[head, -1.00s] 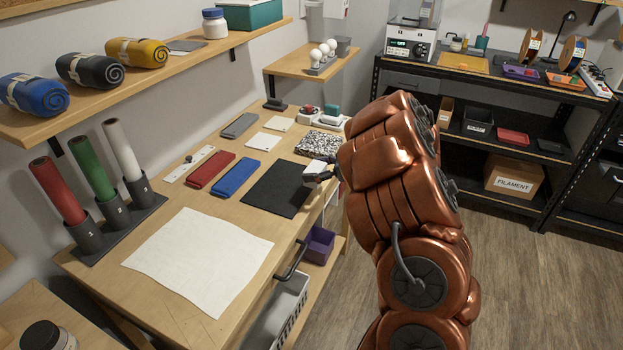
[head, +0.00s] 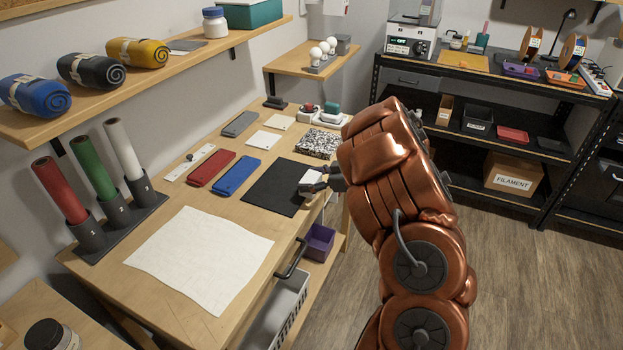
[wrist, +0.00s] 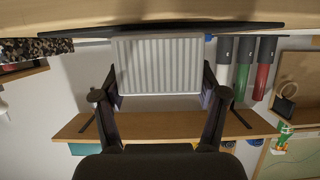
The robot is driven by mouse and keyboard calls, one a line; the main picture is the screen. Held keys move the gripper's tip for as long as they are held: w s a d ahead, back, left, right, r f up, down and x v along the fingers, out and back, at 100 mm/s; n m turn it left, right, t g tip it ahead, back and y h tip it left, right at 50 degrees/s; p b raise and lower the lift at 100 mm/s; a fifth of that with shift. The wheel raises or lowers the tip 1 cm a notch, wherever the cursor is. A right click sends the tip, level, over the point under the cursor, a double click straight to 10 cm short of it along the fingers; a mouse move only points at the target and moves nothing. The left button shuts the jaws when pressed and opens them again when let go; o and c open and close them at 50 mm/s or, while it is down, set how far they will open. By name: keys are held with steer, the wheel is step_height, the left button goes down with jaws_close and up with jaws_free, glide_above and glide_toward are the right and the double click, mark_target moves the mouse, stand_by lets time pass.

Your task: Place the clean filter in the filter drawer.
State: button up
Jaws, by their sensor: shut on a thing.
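My gripper (wrist: 160,80) is shut on a white pleated filter (wrist: 160,62), which spans the space between its two dark fingers in the wrist view. In the head view the gripper (head: 326,182) is beside the right edge of the black mat (head: 268,193), and the white filter (head: 311,178) shows at its fingertips. My copper arm hides part of the bench's right side. A dark handle (head: 291,258) is on the bench front. I cannot tell which drawer is the filter drawer.
The wooden bench (head: 160,203) carries a white cloth (head: 200,258), a red case (head: 211,168), a blue case (head: 237,176) and a speckled block (head: 317,143). Numbered tube holders (head: 115,211) stand at left. A black rack (head: 460,160) stands behind right. Open floor lies between.

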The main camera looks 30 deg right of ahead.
steer(key=shift+f, duration=0.2)
steer(key=o, duration=1.1)
steer(key=shift+o, duration=0.2)
steer(key=shift+r, duration=0.1)
steer(key=shift+r, duration=0.25)
steer(key=b+v, duration=0.1)
steer(key=v, duration=1.1)
steer(key=shift+b, duration=0.4)
